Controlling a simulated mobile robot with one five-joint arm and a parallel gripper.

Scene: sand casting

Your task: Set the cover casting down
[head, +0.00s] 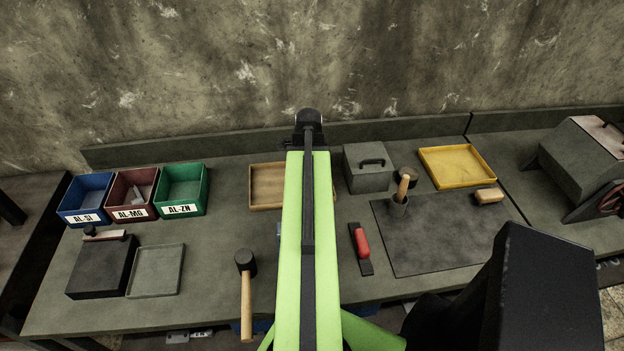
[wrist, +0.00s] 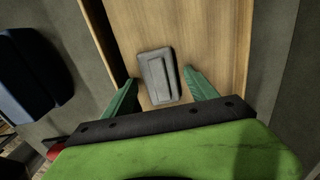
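The grey cover casting (wrist: 157,77), a small rectangular piece with a raised block on it, lies on the floor of the wooden tray (wrist: 222,45) in the wrist view. My gripper (wrist: 161,82) has its two green fingers on either side of the casting, with a narrow gap at each side. It looks open, and nothing seems to be clamped. In the head view, the wooden tray (head: 264,206) is partly hidden behind my green arm, and the casting and my fingers are hidden there.
Blue (head: 86,218), dark red (head: 133,213) and green (head: 182,210) bins stand at the left. A mallet (head: 246,290) lies at the front. A grey lidded box (head: 368,180), a yellow tray (head: 456,185) and a dark mat (head: 440,245) are to the right.

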